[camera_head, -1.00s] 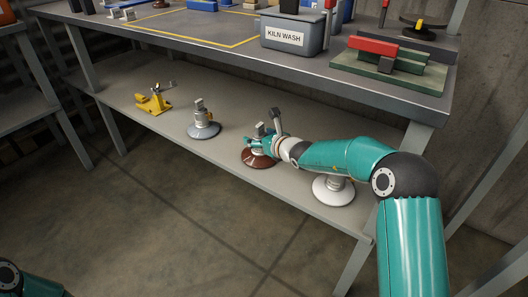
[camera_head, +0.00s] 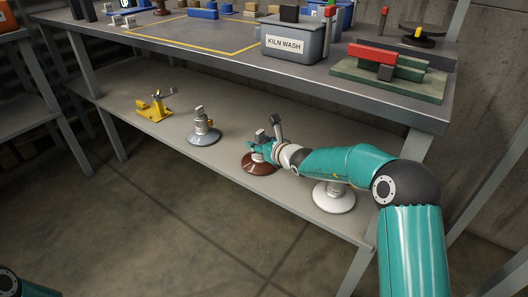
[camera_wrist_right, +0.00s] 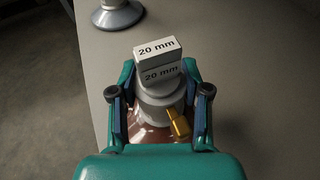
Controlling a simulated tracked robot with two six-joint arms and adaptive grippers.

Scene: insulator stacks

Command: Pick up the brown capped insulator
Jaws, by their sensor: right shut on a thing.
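The brown capped insulator (camera_head: 259,166) stands upright on the lower shelf. It has a brown disc base and a grey metal cap with a block on top. The brown base is mostly hidden there. My left gripper is out of view.
A grey-based insulator (camera_head: 205,130) stands to the left and a white-based one (camera_head: 334,198) to the right, under my right arm. A yellow tool (camera_head: 155,106) lies farther left. The upper table (camera_head: 190,38) overhangs the shelf (camera_head: 225,170).

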